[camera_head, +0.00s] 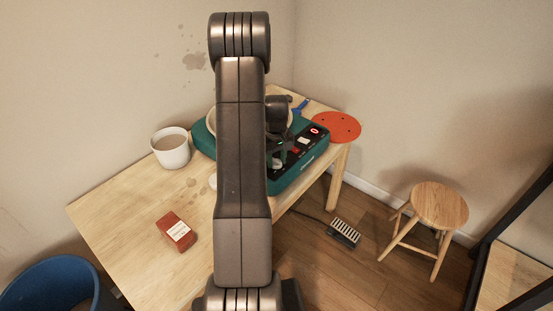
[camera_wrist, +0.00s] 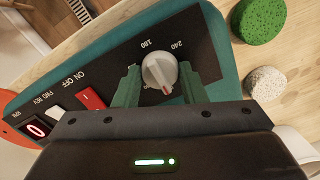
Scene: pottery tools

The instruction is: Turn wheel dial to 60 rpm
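The wheel dial (camera_wrist: 160,70) is a round white-grey knob with a red mark, on the black control panel of the teal pottery wheel (camera_head: 290,182). In the wrist view its red mark points down toward my gripper. In the head view my arm hides much of the wheel, and my gripper (camera_head: 279,160) is at the panel. The red display (camera_head: 314,131) reads 0.
A red ON/OFF switch (camera_wrist: 92,98) sits beside the dial. A green sponge (camera_wrist: 262,20) and a pale speckled lump (camera_wrist: 265,83) lie nearby. A white bucket (camera_head: 171,150), a red-brown block (camera_head: 177,232) and an orange disc (camera_head: 337,127) are on the table. A stool (camera_head: 438,206) stands right.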

